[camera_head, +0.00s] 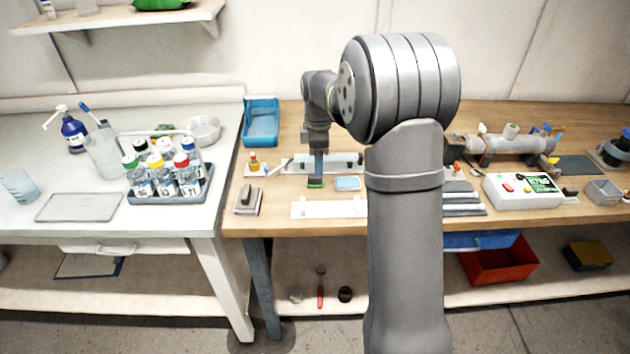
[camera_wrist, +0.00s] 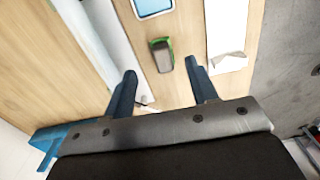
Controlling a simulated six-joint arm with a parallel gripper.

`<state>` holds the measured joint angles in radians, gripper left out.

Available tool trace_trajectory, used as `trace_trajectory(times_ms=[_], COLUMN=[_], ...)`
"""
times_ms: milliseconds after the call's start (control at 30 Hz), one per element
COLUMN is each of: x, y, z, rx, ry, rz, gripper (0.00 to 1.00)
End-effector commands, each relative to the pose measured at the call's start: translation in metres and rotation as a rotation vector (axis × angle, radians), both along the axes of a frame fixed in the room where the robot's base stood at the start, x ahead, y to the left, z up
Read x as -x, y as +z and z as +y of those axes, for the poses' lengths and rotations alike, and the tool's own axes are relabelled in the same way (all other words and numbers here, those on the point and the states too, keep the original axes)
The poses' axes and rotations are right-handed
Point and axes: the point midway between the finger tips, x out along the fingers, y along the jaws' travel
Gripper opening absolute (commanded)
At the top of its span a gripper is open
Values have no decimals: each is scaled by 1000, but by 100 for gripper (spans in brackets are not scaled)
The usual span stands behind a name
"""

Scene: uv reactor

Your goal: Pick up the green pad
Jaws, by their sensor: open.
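The green pad (camera_head: 315,183) lies on the wooden bench near its front left part, just below my gripper (camera_head: 318,168). In the wrist view the pad (camera_wrist: 161,55) is a small block with a dark grey top and green showing along its edges. My gripper (camera_wrist: 161,71) is open, with one blue finger on each side. The pad is in line with the gap between the fingertips, slightly past them in the picture. Nothing is between the fingers, and they appear apart from the pad.
A small blue tray (camera_head: 347,183) lies right of the pad. A white strip (camera_head: 310,209) lies in front of it, and a white rail assembly (camera_head: 280,165) behind. A grey block (camera_head: 248,201) stands to the left. The bench front edge is close.

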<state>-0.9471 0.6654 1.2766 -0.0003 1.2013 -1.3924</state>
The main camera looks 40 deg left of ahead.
Motion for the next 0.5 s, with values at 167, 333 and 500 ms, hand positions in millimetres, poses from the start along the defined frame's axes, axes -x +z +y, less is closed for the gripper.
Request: trace_trajectory(times_ms=[167,333,500], x=[0,1,1], y=[-10,-36,-55], z=[-1,-4,-4], rx=[-1,1,0], ry=[-1,-1,0], rz=[-1,1,0], gripper=[53,53,53])
